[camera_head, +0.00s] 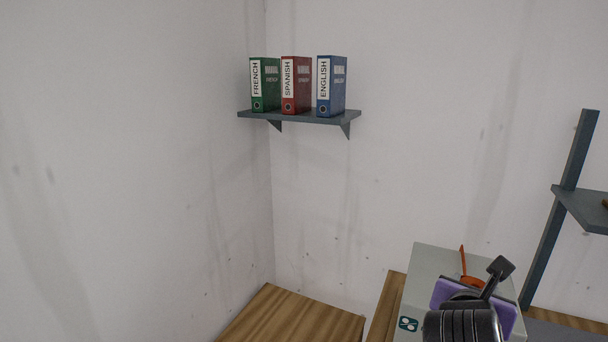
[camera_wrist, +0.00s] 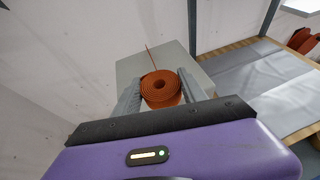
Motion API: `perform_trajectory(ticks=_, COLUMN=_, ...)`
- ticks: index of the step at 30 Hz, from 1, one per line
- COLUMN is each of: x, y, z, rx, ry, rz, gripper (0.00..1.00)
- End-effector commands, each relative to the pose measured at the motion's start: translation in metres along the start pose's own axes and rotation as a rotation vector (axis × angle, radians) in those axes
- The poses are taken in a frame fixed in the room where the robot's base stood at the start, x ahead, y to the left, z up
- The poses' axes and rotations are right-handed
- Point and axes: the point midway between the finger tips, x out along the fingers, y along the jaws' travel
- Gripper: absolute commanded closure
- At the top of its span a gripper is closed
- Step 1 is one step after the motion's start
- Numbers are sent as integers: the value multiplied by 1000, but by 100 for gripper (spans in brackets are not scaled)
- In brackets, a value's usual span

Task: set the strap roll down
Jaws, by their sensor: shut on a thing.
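The strap roll (camera_wrist: 160,88) is an orange-brown coil with a thin loose end sticking up. In the wrist view it sits between the two grey fingers of my gripper (camera_wrist: 160,92), which are shut on it. A pale grey box-like surface (camera_wrist: 135,66) lies behind and below the roll; I cannot tell whether the roll touches it.
A wooden top (camera_head: 290,318) stands in the corner, left of the grey box (camera_head: 432,262). A wall shelf (camera_head: 300,117) holds three binders. A dark rack (camera_head: 560,220) is at right. In the wrist view, a grey mat (camera_wrist: 265,85) and more orange rolls (camera_wrist: 301,38) are at right.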

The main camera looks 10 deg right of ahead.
Motion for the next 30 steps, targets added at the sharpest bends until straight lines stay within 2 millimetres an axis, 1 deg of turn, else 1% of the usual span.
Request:
perform_trajectory(ticks=1, x=3, y=10, z=-21, rx=-22, ry=8, rz=33, gripper=93)
perform_trajectory(ticks=2, x=4, y=17, z=-32, rx=-32, ry=9, rz=56, gripper=93)
perform_trajectory(ticks=3, x=5, y=26, z=-49, rx=-46, ry=10, rz=90, gripper=93)
perform_trajectory(ticks=5, x=7, y=40, z=-76, rx=-70, ry=11, rz=145, gripper=93)
perform_trajectory(ticks=6, x=7, y=48, z=-96, rx=-86, ry=11, rz=183, gripper=93)
perform_trajectory(ticks=8, x=5, y=58, z=-125, rx=-108, ry=12, rz=238, gripper=93)
perform_trajectory(ticks=9, x=4, y=64, z=-144, rx=-124, ry=12, rz=275, gripper=93)
perform_trajectory(ticks=11, x=0, y=71, z=-174, rx=-148, ry=12, rz=331, gripper=93)
perform_trajectory(ticks=12, x=-3, y=74, z=-194, rx=-162, ry=12, rz=367, gripper=93)
perform_trajectory(ticks=16, x=-17, y=77, z=-258, rx=-212, ry=12, rz=484, gripper=93)
perform_trajectory(ticks=18, x=-26, y=74, z=-290, rx=-237, ry=11, rz=545, gripper=93)
perform_trajectory(ticks=21, x=-38, y=64, z=-329, rx=-267, ry=10, rz=621, gripper=93)
perform_trajectory(ticks=24, x=-48, y=53, z=-358, rx=-290, ry=8, rz=680, gripper=93)
perform_trajectory(ticks=25, x=-50, y=50, z=-364, rx=-294, ry=7, rz=695, gripper=93)
perform_trajectory(ticks=28, x=-56, y=40, z=-380, rx=-308, ry=4, rz=731, gripper=93)
perform_trajectory(ticks=29, x=-58, y=38, z=-383, rx=-310, ry=2, rz=740, gripper=93)
perform_trajectory(ticks=30, x=-55, y=42, z=-385, rx=-305, ry=-1, rz=738, gripper=93)
